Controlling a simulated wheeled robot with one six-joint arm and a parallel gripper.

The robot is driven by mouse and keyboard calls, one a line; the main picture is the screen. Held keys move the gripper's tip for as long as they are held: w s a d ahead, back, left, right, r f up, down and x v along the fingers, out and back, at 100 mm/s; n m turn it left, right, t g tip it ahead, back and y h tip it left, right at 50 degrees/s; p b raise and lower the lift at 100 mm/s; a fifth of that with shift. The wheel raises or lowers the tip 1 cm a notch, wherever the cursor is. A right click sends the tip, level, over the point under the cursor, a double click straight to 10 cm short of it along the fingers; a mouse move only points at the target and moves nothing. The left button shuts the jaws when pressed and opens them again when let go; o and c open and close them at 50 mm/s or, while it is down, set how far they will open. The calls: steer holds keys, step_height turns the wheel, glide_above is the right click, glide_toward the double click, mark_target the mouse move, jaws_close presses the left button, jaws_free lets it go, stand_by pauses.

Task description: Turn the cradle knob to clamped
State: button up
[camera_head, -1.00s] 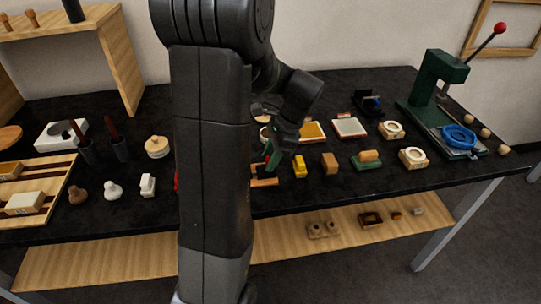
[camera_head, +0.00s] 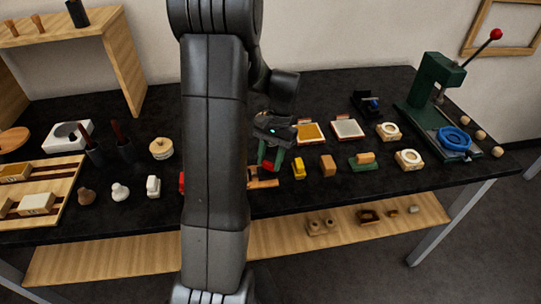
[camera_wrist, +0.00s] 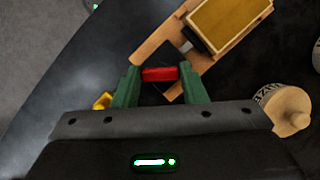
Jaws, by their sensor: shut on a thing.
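The cradle is a wooden base (camera_wrist: 153,46) holding a yellow-gold panel (camera_wrist: 229,22) in the wrist view, with a dark block and grey part at its near end. Its red knob (camera_wrist: 160,74) sits at this end, between the green fingers of my gripper (camera_wrist: 161,77), which are shut on it. In the head view my gripper (camera_head: 270,163) reaches down to the wooden end (camera_head: 263,183) of the cradle; my arm hides most of the rest. I cannot make out any knob marking.
A yellow block (camera_head: 299,167), a wooden block (camera_head: 327,165) and a green-based block (camera_head: 362,161) stand to the right. A lidded jar (camera_wrist: 285,108) is near in the wrist view. A green press (camera_head: 437,90) stands far right. The table's front edge is close.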

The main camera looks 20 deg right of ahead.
steer(key=n+h, duration=0.1)
steer(key=n, duration=0.2)
steer(key=shift+w+a+n+g, duration=0.1)
steer(key=shift+w+n+g, duration=0.05)
steer(key=shift+n+g, duration=0.2)
steer(key=shift+n+g+h+p, duration=0.35)
steer(key=shift+n+h, duration=0.35)
steer(key=shift+n, duration=1.15)
steer(key=shift+a, duration=0.1)
steer(key=o, duration=1)
steer(key=v, duration=1.3)
steer(key=shift+w+r, duration=0.2)
steer(key=shift+r, duration=0.15)
steer(key=shift+f, duration=0.1)
